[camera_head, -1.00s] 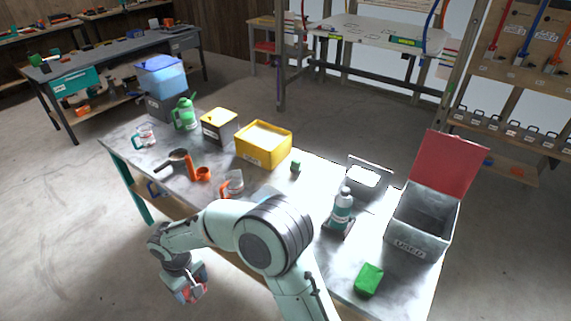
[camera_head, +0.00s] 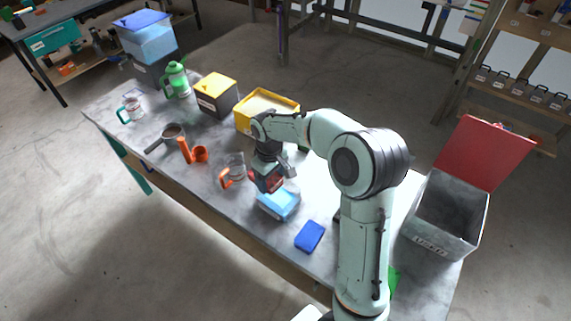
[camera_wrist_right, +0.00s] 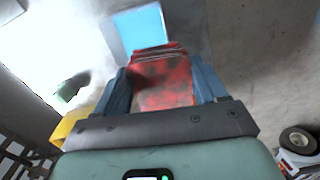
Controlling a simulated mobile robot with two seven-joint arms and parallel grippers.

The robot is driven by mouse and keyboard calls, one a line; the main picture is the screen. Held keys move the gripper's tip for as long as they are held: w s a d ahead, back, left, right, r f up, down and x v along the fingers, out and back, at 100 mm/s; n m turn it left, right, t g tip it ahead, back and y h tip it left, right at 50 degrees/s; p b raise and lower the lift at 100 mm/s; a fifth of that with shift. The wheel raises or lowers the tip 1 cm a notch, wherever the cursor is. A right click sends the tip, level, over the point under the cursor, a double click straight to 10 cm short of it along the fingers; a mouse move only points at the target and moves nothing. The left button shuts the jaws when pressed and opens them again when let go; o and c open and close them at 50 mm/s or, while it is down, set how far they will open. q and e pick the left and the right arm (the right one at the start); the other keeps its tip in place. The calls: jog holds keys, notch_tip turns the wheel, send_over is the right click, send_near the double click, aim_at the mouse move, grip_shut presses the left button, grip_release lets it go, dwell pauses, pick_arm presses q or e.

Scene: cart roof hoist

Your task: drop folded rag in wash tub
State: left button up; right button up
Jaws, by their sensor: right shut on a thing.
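My right gripper (camera_head: 268,178) is shut on a red, dark-stained folded rag (camera_wrist_right: 163,80), which sits between the two blue-grey fingers in the right wrist view. In the head view the rag (camera_head: 270,184) is held just above the back left part of a light blue, box-like thing (camera_head: 282,206), probably the wash tub. In the wrist view this light blue thing (camera_wrist_right: 140,28) lies just beyond the rag. Whether the rag touches it, I cannot tell. My left gripper is not in view.
A blue folded cloth or block (camera_head: 309,236) lies in front of the light blue thing. A clear jug with an orange handle (camera_head: 234,172) stands to the left. A yellow tub (camera_head: 248,127) is behind. A grey bin with a raised red lid (camera_head: 440,250) stands at right.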

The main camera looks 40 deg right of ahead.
jog(key=d, duration=0.1)
jog(key=d+r, duration=0.1)
jog(key=d, duration=0.1)
jog(key=shift+s+d+r, duration=0.25)
jog(key=shift+s+r, duration=0.1)
jog(key=shift+s, duration=0.05)
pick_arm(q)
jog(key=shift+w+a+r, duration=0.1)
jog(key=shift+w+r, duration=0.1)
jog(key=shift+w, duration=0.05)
pick_arm(e)
jog(key=shift+s+n, duration=0.25)
jog(key=shift+n, duration=0.05)
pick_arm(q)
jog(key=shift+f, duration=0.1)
pick_arm(e)
jog(key=shift+f+b, duration=0.35)
jog(key=shift+f, duration=0.45)
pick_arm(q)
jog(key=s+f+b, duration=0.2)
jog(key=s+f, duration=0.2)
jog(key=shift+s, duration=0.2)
pick_arm(e)
notch_tip(320, 180, down, 6)
jog(key=shift+r, duration=0.15)
jog(key=o, duration=1.1)
